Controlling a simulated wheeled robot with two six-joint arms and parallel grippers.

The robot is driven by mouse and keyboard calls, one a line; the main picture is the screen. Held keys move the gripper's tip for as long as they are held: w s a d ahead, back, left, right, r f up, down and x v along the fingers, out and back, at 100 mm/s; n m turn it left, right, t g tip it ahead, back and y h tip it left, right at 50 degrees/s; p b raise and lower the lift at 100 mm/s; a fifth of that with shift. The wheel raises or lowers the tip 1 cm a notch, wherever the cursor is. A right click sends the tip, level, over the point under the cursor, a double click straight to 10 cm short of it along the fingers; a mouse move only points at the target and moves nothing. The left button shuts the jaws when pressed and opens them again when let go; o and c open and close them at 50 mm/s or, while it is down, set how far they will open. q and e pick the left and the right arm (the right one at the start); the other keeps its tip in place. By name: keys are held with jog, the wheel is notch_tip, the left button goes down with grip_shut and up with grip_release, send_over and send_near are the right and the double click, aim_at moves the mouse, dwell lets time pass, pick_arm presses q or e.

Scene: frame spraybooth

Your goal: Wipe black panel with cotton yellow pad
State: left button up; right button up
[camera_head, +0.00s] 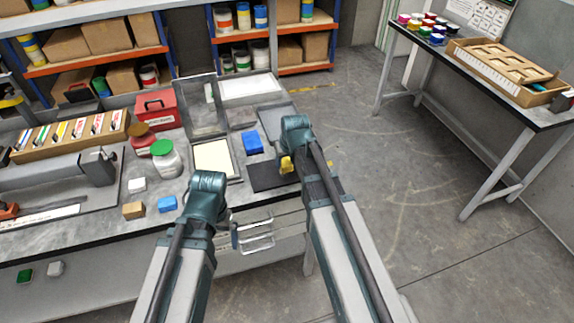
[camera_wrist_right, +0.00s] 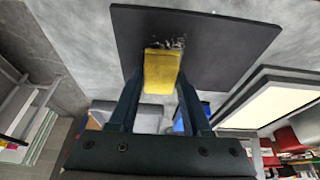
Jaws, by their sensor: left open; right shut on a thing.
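The black panel (camera_head: 268,178) lies flat on the workbench, partly hidden by my right arm. In the right wrist view the panel (camera_wrist_right: 225,45) fills the upper middle, with a pale speckled patch (camera_wrist_right: 178,43) beside the pad's end. The yellow pad (camera_wrist_right: 161,72) is between the fingers of my right gripper (camera_wrist_right: 160,88), which is shut on it. The pad (camera_head: 287,164) is over the panel in the head view; I cannot tell if it touches. My left gripper (camera_head: 268,234) is open and empty in front of the bench's front edge.
A blue block (camera_head: 252,143) and a white-topped framed plate (camera_head: 214,158) are left of the panel. Jars (camera_head: 166,160), a red box (camera_head: 155,108) and small blocks (camera_head: 134,210) stand farther left. The floor right of the bench is clear up to another table (camera_head: 480,80).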

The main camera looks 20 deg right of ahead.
jog(key=w, duration=0.3)
jog(key=shift+w, duration=0.2)
jog(key=shift+s+d, duration=0.1)
jog(key=shift+s, duration=3.9)
pick_arm(q)
notch_tip(320, 180, up, 7)
jog(key=s+p, duration=0.1)
jog(key=p, duration=0.6)
jog(key=shift+d+r, duration=0.2)
jog(key=shift+d, duration=0.15)
pick_arm(e)
notch_tip(320, 180, up, 8)
jog(key=shift+f, duration=0.2)
pick_arm(q)
jog(key=shift+s+f, duration=0.1)
jog(key=shift+f, duration=0.05)
pick_arm(e)
jog(key=shift+f, duration=0.15)
pick_arm(q)
notch_tip(320, 180, down, 6)
jog(key=b, duration=0.5)
jog(key=shift+b, duration=0.3)
pick_arm(e)
send_over(289, 175)
jog(key=s, duration=0.2)
notch_tip(289, 175, down, 6)
jog(key=shift+w+r, duration=0.15)
